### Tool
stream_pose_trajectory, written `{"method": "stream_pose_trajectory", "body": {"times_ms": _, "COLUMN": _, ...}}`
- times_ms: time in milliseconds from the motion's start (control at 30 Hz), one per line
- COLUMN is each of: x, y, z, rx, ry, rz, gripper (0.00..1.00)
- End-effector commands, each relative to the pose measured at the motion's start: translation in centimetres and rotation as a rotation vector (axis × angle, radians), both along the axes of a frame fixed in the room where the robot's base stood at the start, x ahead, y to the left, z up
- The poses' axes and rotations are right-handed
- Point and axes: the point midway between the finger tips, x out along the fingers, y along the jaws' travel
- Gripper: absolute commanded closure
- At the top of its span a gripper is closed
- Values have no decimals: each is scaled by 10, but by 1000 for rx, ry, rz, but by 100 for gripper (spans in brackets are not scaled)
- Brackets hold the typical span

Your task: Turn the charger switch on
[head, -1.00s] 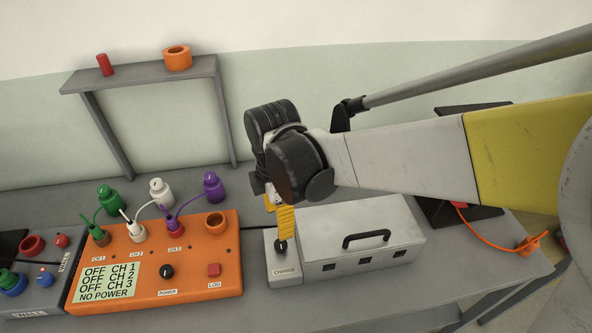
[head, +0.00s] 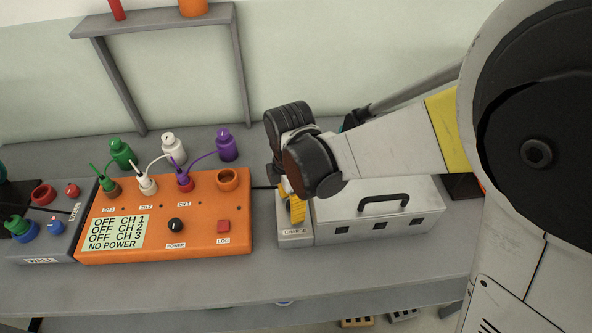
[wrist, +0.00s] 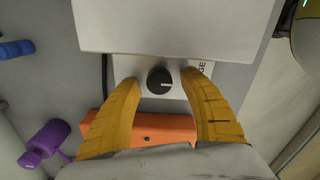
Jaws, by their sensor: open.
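The charger (head: 297,240) is a small light-grey box with a "CHARGE" label, against the left side of a grey case. Its switch is a round black knob (wrist: 160,80) with a pale pointer line, seen in the wrist view. In the head view my gripper hides the knob. My gripper (wrist: 160,88) is open, with its yellow fingers on either side of the knob and nothing held. Contact between fingers and knob cannot be told. In the head view my gripper (head: 296,212) points down over the charger.
An orange logger box (head: 190,247) reading "NO POWER" stands left of the charger. The grey case (head: 375,222) with a black handle stands right. Green, white and purple bottles (head: 227,146) stand behind the logger. The bench front (head: 200,282) is clear.

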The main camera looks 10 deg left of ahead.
Motion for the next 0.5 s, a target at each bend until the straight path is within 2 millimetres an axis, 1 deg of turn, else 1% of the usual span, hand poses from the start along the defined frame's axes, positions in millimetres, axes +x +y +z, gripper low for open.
{"method": "stream_pose_trajectory", "body": {"times_ms": 67, "x": 0, "y": 0, "z": 0, "rx": 0, "ry": 0, "rz": 0, "gripper": 49}}
{"method": "stream_pose_trajectory", "body": {"times_ms": 167, "x": 0, "y": 0, "z": 0, "rx": 0, "ry": 0, "rz": 0, "gripper": 78}}
{"method": "stream_pose_trajectory", "body": {"times_ms": 200, "x": 0, "y": 0, "z": 0, "rx": 0, "ry": 0, "rz": 0, "gripper": 90}}
{"method": "stream_pose_trajectory", "body": {"times_ms": 233, "x": 0, "y": 0, "z": 0, "rx": 0, "ry": 0, "rz": 0, "gripper": 99}}
{"method": "stream_pose_trajectory", "body": {"times_ms": 500, "x": 0, "y": 0, "z": 0, "rx": 0, "ry": 0, "rz": -4, "gripper": 100}}
